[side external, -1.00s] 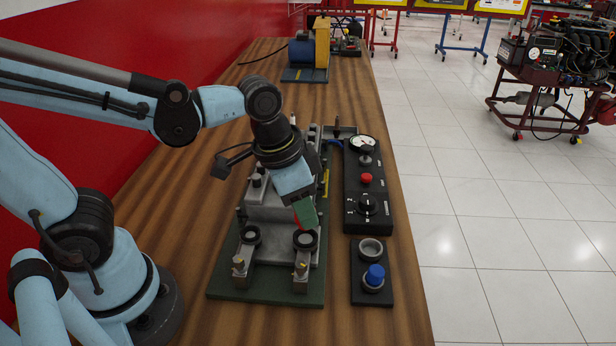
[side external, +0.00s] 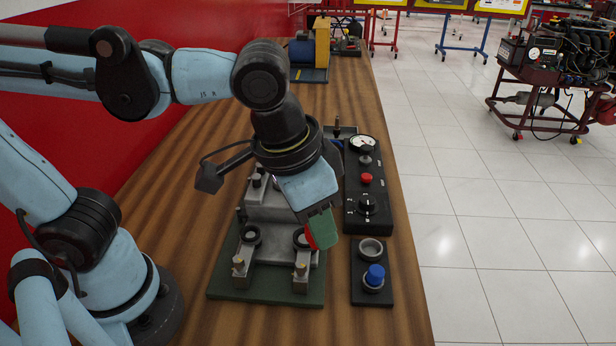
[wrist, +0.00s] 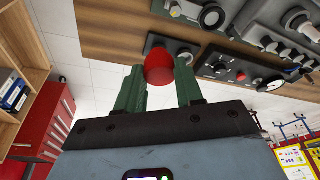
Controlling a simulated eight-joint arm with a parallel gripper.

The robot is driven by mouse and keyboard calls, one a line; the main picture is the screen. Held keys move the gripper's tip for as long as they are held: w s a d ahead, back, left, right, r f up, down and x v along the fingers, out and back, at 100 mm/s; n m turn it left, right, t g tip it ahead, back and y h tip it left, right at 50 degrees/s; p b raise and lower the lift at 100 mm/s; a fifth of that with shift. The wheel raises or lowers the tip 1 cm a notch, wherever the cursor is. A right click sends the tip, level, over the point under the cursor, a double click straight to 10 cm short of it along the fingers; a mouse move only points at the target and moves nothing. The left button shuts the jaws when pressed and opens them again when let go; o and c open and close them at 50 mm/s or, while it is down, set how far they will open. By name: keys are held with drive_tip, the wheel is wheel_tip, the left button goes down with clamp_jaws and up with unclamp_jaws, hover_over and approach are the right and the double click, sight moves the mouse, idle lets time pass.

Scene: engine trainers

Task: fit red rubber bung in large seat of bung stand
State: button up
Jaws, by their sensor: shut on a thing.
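My gripper (side external: 322,231) has green fingers and is shut on the red rubber bung (wrist: 159,67). The bung sits between the fingertips in the wrist view. In the side view only a red sliver of it (side external: 310,236) shows beside the green finger. The gripper is tilted and in the air, over the right side of the engine trainer and left of the bung stand. The bung stand (side external: 358,292) is a black plate with two round seats. The far seat, a grey ring (side external: 370,249), is empty. The near seat holds a blue bung (side external: 375,275).
The engine trainer (side external: 265,290) on its green base stands just left of the bung stand. A black control panel (side external: 352,212) with a gauge, red button and knob lies behind the stand. The table's right edge is close to the stand. Bare wood lies in front.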

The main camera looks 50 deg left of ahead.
drive_tip(key=shift+w+a+f+n+y, duration=0.2)
drive_tip(key=shift+w+f+n, duration=0.65)
drive_tip(key=shift+w+f, duration=1.3)
drive_tip(key=shift+w+a+f+n+y, duration=0.15)
drive_tip(key=shift+w+f+n, duration=0.65)
drive_tip(key=shift+w+f, duration=1.4)
drive_tip(key=shift+w+a+f+n+y, duration=0.2)
drive_tip(key=shift+w+f+n, duration=0.65)
drive_tip(key=shift+w+f, duration=1.3)
drive_tip(key=shift+w+d+f, duration=0.15)
drive_tip(key=shift+w+f, duration=0.2)
drive_tip(key=shift+w, duration=0.2)
drive_tip(key=o, duration=1.5)
drive_tip(key=shift+r, duration=0.15)
wheel_tip(320, 180, up, 7)
